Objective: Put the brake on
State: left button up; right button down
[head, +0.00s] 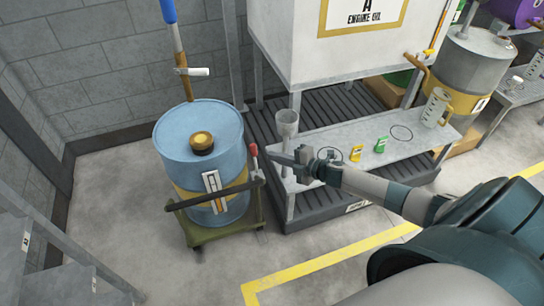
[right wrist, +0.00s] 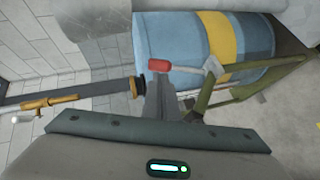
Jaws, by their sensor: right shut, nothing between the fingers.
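A blue drum (head: 200,140) with a yellow band stands on a green wheeled dolly (head: 228,226). A lever with a red grip (head: 253,150) rises at the right side of the drum, near the dolly's dark handle bar (head: 215,196). My right gripper (head: 274,158) is shut and empty, its tips just right of the red grip. In the right wrist view, the fingers (right wrist: 159,84) point at the red grip (right wrist: 158,64), which lies just past their tips. I cannot tell whether they touch. The drum (right wrist: 168,38) fills the background there. My left gripper is not in view.
A grey bench (head: 335,155) with a funnel cup (head: 287,124), small yellow and green packs and a measuring jug (head: 432,108) stands right of the drum. A white engine oil tank (head: 350,50) is behind. Metal steps (head: 55,255) are at left. Floor in front is clear.

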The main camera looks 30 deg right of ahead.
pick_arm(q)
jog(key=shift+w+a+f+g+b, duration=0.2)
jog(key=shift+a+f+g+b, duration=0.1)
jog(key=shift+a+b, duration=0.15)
pick_arm(e)
jog(key=v, duration=0.8)
jog(key=shift+s, duration=0.2)
jog(key=shift+d+f, duration=0.1)
jog(key=shift+d, duration=0.05)
jog(key=s+a+f+m+g+h, duration=0.1)
jog(key=s+a+f+m, duration=0.25)
jog(key=f, duration=0.45)
jog(key=s+a+f+m+g+h, duration=0.15)
jog(key=s+f+m, duration=0.25)
jog(key=f, duration=0.4)
jog(key=s+a+f+m+h, duration=0.2)
jog(key=s+a+f+m, duration=0.15)
jog(key=f, duration=0.35)
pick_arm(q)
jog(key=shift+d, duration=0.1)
pick_arm(e)
jog(key=s+a+f+m+g, duration=0.4)
jog(key=s+a+f+m, duration=0.2)
jog(key=s+a+f, duration=0.7)
jog(key=s+a, duration=0.3)
jog(key=shift+s+a+f+m+g+y, duration=0.2)
jog(key=shift+s+a+m+g+y, duration=0.1)
jog(key=shift+s+m+g+y, duration=0.1)
